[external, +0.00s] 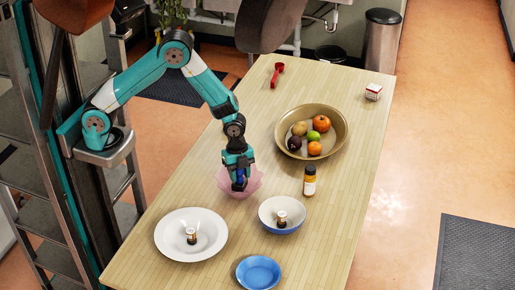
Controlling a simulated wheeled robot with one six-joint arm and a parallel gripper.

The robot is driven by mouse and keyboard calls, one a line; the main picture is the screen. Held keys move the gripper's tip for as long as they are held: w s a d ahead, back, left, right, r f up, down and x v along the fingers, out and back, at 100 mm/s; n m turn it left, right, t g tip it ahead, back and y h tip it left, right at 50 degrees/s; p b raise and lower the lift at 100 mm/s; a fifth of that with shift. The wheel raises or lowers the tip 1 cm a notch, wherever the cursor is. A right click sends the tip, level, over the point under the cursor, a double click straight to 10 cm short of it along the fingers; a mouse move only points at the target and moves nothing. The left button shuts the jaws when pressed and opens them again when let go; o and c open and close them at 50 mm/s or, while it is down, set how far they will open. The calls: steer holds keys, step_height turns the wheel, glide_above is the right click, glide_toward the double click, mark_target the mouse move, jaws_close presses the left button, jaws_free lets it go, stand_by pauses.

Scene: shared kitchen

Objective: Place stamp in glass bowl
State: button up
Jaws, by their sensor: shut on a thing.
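The pink glass bowl (224,184) stands near the left edge of the wooden table. My gripper (239,184) points straight down over it, with its fingertips at or inside the rim. It is shut on a small dark blue thing, which seems to be the stamp (239,178). The fingers hide most of it, and I cannot tell if it touches the bowl's bottom.
A white plate (167,233) and a blue-white bowl (267,207) each hold a small dark-and-light item. A blue bowl (258,272), a bottle (310,181), a fruit bowl (341,128), a red scoop (276,75) and a small box (373,92) stand apart. The table's right side is mostly clear.

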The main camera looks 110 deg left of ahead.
steer(key=shift+f, duration=0.7)
steer(key=shift+f+b, duration=0.4)
steer(key=shift+f, duration=0.05)
steer(key=o, duration=1)
steer(key=shift+r, duration=0.1)
